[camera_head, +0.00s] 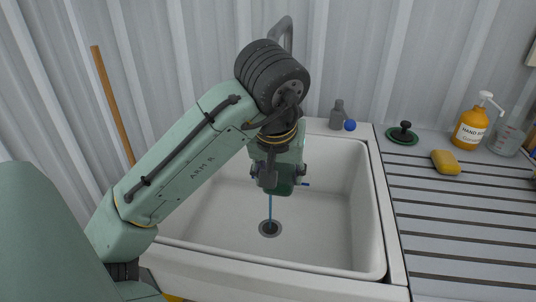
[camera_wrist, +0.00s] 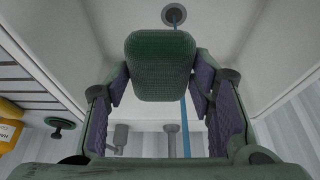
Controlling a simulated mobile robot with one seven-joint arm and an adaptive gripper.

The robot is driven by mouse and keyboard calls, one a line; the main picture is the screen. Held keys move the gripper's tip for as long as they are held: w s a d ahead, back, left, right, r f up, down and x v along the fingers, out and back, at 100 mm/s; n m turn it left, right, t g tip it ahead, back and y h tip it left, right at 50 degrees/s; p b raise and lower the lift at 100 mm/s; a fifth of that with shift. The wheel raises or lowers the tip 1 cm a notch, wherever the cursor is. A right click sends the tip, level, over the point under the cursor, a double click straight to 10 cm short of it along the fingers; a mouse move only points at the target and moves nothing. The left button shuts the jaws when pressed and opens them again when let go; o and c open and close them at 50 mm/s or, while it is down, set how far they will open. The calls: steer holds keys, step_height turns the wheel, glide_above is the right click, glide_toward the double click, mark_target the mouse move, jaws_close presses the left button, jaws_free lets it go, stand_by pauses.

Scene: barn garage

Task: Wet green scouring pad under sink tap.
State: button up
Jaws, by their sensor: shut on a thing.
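My gripper (camera_head: 279,180) is shut on the green scouring pad (camera_wrist: 160,66), a dark green rounded block held between its two purple-lined fingers (camera_wrist: 162,92). The pad (camera_head: 283,189) is mostly hidden by the gripper in the head view. It is held above the white sink basin (camera_head: 330,225). The grey tap spout (camera_head: 284,27) curves up behind my arm, mostly hidden. A thin blue water stream (camera_head: 270,208) falls to the drain (camera_head: 270,228). In the wrist view the stream (camera_wrist: 186,130) passes behind the pad; I cannot tell whether it touches it.
A blue tap knob (camera_head: 350,125) is on the back rim. On the slatted drainboard (camera_head: 450,215) at right are a dark green plug (camera_head: 403,133), a yellow sponge (camera_head: 446,162), an orange soap bottle (camera_head: 470,127) and a clear container (camera_head: 507,139). The basin floor is clear.

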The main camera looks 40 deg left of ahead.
mark_target(288, 182)
steer(key=shift+r, duration=0.1)
steer(key=shift+s+d+r+p, duration=0.2)
steer(key=shift+r+p, duration=0.1)
steer(key=shift+p, duration=0.1)
steer(key=d+r+p, duration=0.1)
steer(key=s+d+p, duration=0.1)
steer(key=d+r+p, duration=0.1)
steer(key=shift+s+r, duration=0.25)
steer(key=shift+r, duration=0.1)
steer(key=shift+s+d+r+p, duration=0.25)
steer(key=shift+s+d+p, duration=0.1)
steer(key=shift+d+p, duration=0.25)
steer(key=shift+a, duration=0.15)
